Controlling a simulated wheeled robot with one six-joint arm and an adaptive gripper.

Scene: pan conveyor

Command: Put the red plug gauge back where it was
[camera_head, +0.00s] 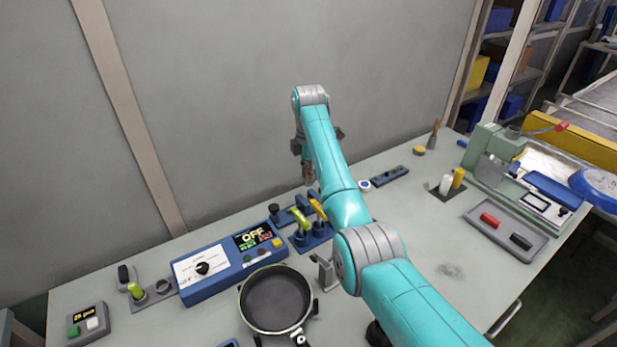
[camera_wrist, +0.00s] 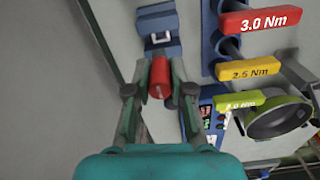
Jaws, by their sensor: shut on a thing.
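My gripper (camera_wrist: 158,90) is shut on the red plug gauge (camera_wrist: 158,77), a short red cylinder, in the wrist view. In the camera_head view my gripper (camera_head: 308,178) is above the back of the bench, partly behind my arm, and the gauge cannot be made out there. In the wrist view a blue block (camera_wrist: 157,17) with a pale notched fitting lies just beyond the gauge. Whether the gauge touches it cannot be told.
Torque tools with red (camera_wrist: 260,20), yellow (camera_wrist: 250,68) and lime (camera_wrist: 241,101) handles stand close to the right of my gripper. A blue control box (camera_head: 228,266), a pan (camera_head: 275,300) and a tray (camera_head: 540,246) with red and black pieces are on the bench.

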